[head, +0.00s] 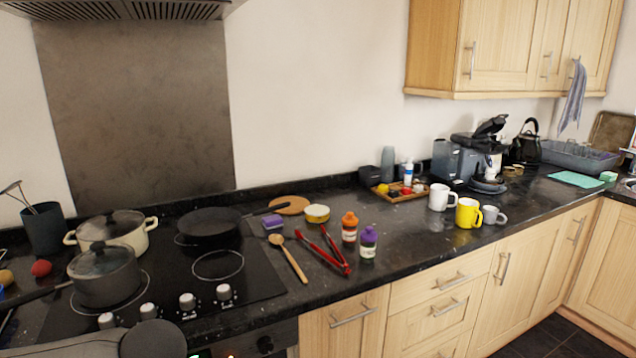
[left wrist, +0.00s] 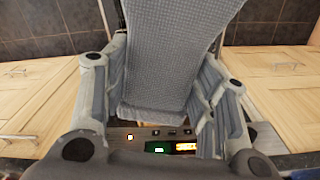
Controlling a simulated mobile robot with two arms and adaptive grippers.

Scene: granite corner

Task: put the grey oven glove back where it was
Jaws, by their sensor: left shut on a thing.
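The grey oven glove (left wrist: 168,45) is a woven grey piece of cloth between the fingers of my left gripper (left wrist: 165,85) in the left wrist view. The gripper is shut on it. The glove runs up out of the top of that view, so its far end is hidden. Behind and below the glove shows a dark panel with small lit displays (left wrist: 160,147). In the head view a grey part of my arm shows at the bottom left, and the glove cannot be made out there. My right gripper is in neither view.
A black hob (head: 255,283) holds a cream pot (head: 130,237), a grey pot (head: 105,280) and a frying pan (head: 210,222). Red tongs (head: 325,255), a wooden spoon (head: 290,260) and bottles stand or lie right of it. A blue-grey cloth (head: 574,97) hangs from an upper cupboard handle.

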